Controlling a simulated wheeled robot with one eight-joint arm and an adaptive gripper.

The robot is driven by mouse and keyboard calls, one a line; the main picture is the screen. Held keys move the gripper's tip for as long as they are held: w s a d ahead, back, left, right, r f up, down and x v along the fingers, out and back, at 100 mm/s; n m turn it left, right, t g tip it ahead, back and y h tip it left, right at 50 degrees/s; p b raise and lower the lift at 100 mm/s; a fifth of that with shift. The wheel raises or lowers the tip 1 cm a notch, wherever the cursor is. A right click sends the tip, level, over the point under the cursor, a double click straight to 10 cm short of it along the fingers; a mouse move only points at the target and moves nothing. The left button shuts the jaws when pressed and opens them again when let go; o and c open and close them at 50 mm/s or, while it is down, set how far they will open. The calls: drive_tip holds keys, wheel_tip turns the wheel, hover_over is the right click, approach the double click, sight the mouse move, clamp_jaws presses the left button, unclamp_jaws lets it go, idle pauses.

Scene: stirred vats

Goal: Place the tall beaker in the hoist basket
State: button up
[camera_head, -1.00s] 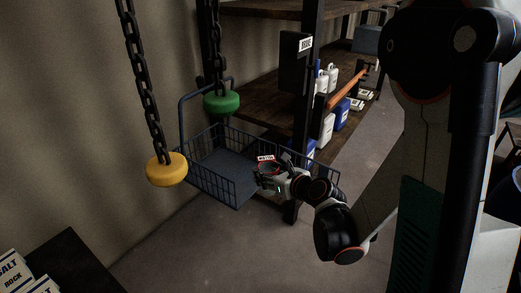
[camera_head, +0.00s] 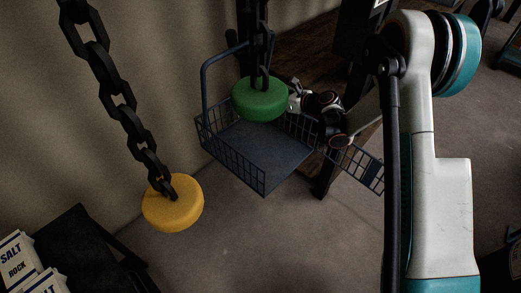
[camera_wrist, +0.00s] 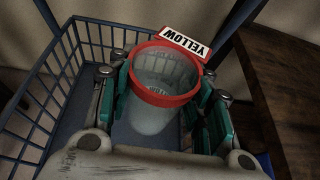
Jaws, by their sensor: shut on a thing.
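The tall beaker (camera_wrist: 150,118) is clear with a red rim and a tag reading YELLOW. In the wrist view my gripper (camera_wrist: 157,98) has its teal fingers on both sides of it, shut on it. The hoist basket (camera_head: 255,160) is blue wire with a flat floor and shows empty in the head view. Its mesh also shows around the beaker in the wrist view (camera_wrist: 35,110). My gripper (camera_head: 293,97) is at the basket's far right side, partly behind the green pull; the beaker is hidden there. I cannot tell if the beaker touches the floor.
A green pull (camera_head: 260,100) and a yellow pull (camera_head: 173,204) hang on dark chains in front of the basket. A mesh flap (camera_head: 357,168) sticks out at the basket's right. Salt boxes (camera_head: 17,262) stand at lower left. A wooden shelf (camera_wrist: 283,100) is beside the basket.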

drive_tip(key=shift+w+a+f+y, duration=0.3)
drive_tip(key=shift+a+f, duration=0.4)
drive_tip(key=shift+a, duration=0.15)
drive_tip(key=b, duration=0.5)
hover_over(269, 146)
wheel_tip(269, 146, down, 14)
drive_tip(key=shift+s+a+f+b, duration=0.1)
drive_tip(key=shift+f+b, duration=0.4)
drive_tip(key=shift+f, duration=0.85)
drive_tip(key=shift+s+f+b, duration=0.1)
drive_tip(key=shift+f+b, duration=0.4)
drive_tip(key=shift+f, duration=0.85)
drive_tip(key=shift+r, duration=0.1)
drive_tip(key=o, duration=1.1)
drive_tip(key=shift+c, duration=0.2)
